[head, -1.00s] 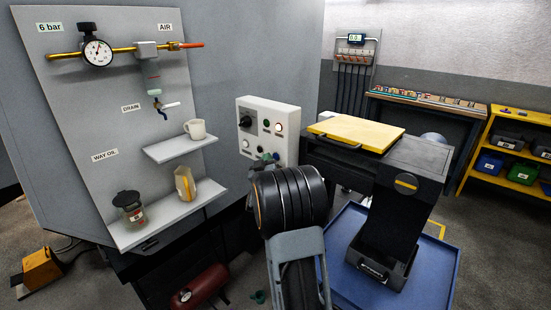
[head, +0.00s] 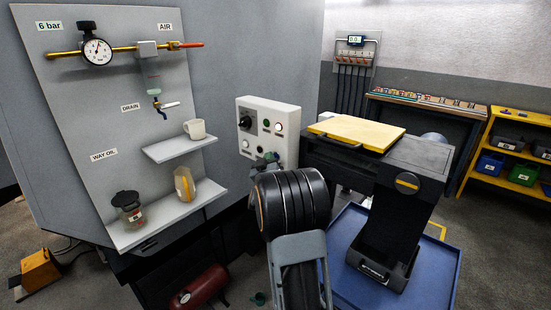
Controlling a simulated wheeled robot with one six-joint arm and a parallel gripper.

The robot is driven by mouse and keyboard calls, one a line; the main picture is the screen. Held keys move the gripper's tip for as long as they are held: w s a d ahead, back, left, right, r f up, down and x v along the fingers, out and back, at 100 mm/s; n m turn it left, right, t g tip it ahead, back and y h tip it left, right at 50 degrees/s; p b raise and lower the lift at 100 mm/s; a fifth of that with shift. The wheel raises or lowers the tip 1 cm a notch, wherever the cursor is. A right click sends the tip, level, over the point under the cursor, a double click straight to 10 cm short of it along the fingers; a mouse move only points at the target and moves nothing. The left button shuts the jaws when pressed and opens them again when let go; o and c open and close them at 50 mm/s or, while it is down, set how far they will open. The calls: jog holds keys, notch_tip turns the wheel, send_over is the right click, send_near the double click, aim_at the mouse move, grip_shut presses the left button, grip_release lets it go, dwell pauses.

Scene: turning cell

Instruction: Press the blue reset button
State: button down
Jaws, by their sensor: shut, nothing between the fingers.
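The white control panel (head: 268,113) stands left of centre, with a black knob (head: 245,122), a green button (head: 266,122) and pale lit buttons (head: 279,128) on its face. I cannot make out a blue button; the lower part of the panel is partly covered by my gripper. My gripper (head: 266,158) shows as a small grey shape in front of the panel's lower middle, above my black arm. It is shut and empty. I cannot tell whether its tips touch the panel.
A grey board with gauge (head: 97,51), a mug (head: 195,129) and oil containers (head: 129,207) stands left. A yellow-topped black stand (head: 355,132) is close on the right, over a blue tray (head: 420,285). A red tank (head: 200,286) lies below.

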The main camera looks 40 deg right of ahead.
jog(key=shift+d, duration=0.2)
jog(key=shift+a, duration=0.1)
dwell(0.4)
jog(key=shift+s+a+b, duration=0.15)
jog(key=shift+a+b, duration=0.4)
jog(key=shift+a, duration=0.15)
jog(key=shift+s+a+b, duration=0.25)
jog(key=shift+a+b, duration=0.05)
jog(key=shift+a, duration=0.95)
jog(key=shift+s+a+b, duration=0.2)
jog(key=shift+a+b, duration=0.05)
jog(key=shift+a, duration=0.95)
